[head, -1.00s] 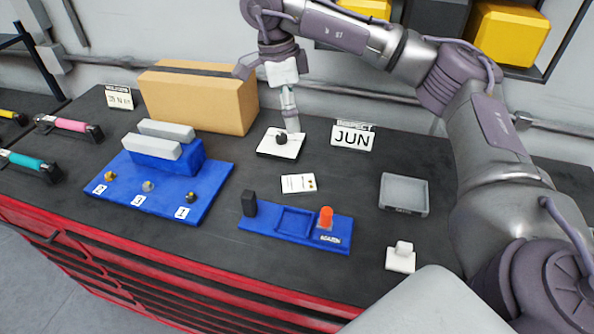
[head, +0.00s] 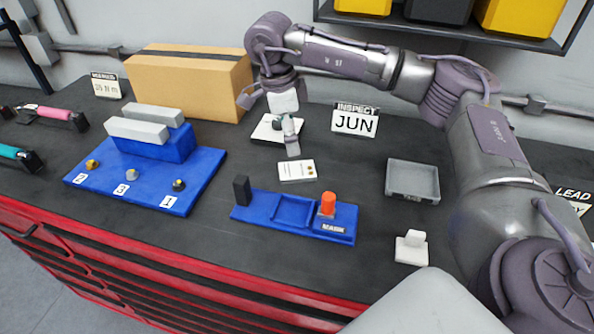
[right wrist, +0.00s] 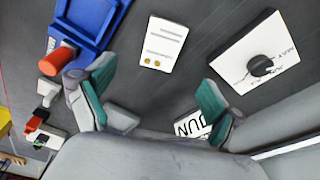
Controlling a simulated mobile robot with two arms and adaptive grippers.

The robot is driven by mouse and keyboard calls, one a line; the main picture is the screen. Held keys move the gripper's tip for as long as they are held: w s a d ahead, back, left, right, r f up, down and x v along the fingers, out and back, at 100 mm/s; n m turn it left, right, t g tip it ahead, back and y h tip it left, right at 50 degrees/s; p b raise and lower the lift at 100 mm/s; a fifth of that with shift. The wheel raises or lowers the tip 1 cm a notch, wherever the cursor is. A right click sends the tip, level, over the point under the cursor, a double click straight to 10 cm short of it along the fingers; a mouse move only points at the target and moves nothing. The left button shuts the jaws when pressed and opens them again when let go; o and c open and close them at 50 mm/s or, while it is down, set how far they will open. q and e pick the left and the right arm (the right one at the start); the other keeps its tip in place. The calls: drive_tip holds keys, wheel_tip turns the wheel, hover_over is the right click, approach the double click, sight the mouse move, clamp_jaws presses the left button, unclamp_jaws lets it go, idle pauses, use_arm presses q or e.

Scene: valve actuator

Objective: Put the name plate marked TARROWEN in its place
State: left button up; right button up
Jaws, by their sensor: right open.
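No plate with a readable TARROWEN marking shows. A small white card or plate (head: 297,170) with printed lines and two gold dots lies flat on the bench; its print is too small to read. It also shows in the right wrist view (right wrist: 163,45). My right gripper (head: 270,115) is open and empty above the bench, behind the card in the head view. Its two green-padded fingers (right wrist: 155,88) are wide apart. My left gripper is out of view.
A white square with a black knob (right wrist: 262,66) lies behind the card. A JUN sign (head: 355,121), grey tray (head: 412,179), white knobbed block (head: 411,248), cardboard box (head: 190,82) and blue numbered fixture (head: 120,177) stand around. Dark bench between card and tray is clear.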

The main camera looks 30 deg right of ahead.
hover_over(297, 169)
drive_tip(key=f, duration=0.4)
drive_tip(key=shift+a+f+p, duration=0.1)
drive_tip(key=shift+a+p, duration=0.25)
drive_tip(key=shift+a, duration=0.05)
drive_tip(key=shift+f+p, duration=0.3)
drive_tip(key=f+p, duration=0.2)
drive_tip(key=f, duration=0.1)
drive_tip(key=shift+d+f, duration=0.2)
drive_tip(key=shift+f, duration=0.1)
drive_tip(key=shift+d+f, duration=0.1)
drive_tip(key=shift+f, duration=0.4)
drive_tip(key=c, duration=1.4)
